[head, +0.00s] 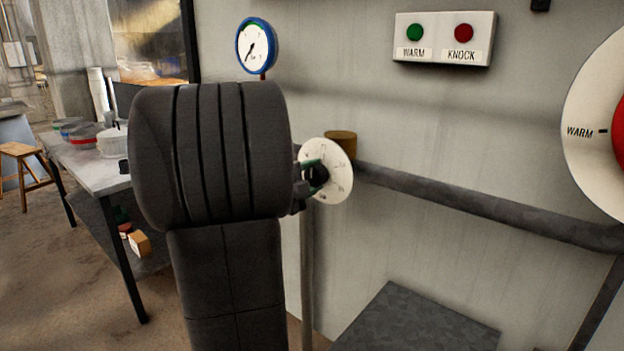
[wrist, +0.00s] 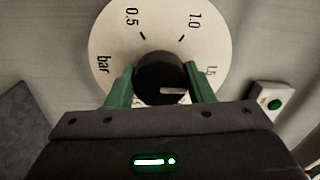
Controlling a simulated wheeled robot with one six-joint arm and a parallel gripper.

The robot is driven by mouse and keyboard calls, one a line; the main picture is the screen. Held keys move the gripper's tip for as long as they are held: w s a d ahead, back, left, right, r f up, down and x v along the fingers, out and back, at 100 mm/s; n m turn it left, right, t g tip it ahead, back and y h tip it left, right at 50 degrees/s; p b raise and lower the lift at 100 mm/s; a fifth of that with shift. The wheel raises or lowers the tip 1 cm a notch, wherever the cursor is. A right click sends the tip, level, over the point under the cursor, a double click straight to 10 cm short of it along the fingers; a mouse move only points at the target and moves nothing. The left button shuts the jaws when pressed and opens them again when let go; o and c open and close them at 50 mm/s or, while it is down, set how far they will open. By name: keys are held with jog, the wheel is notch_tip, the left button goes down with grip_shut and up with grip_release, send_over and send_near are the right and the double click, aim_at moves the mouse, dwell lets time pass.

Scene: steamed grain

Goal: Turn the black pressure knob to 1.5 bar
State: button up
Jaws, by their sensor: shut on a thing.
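The black pressure knob (wrist: 158,72) sits at the middle of a round white dial (wrist: 112,45) in the wrist view. The dial is marked 0.5, 1.0, 1.5 and bar; a lower marking is partly hidden by my gripper. The knob's white line lies low on its face and runs toward the right, a little below the 1.5 label. My gripper (wrist: 159,80) is shut on the knob, one green finger on each side. In the head view the dial (head: 338,172) shows edge-tilted beside my arm, with the knob (head: 317,177) between the fingers.
A blue-rimmed gauge (head: 257,46) hangs above, its needle pointing lower left. A grey pipe (head: 450,199) runs right from the dial. A WARM/KNOCK button box (head: 445,40) is on the wall. A large white dial (head: 590,135) is at far right. A workbench (head: 95,165) stands left.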

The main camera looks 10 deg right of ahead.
jog(key=o, duration=1)
jog(key=v, duration=1.4)
jog(key=shift+d, duration=0.1)
jog(key=shift+w+d, duration=0.1)
jog(key=shift+d, duration=0.05)
jog(key=x, duration=1.3)
jog(key=shift+w+d, duration=0.2)
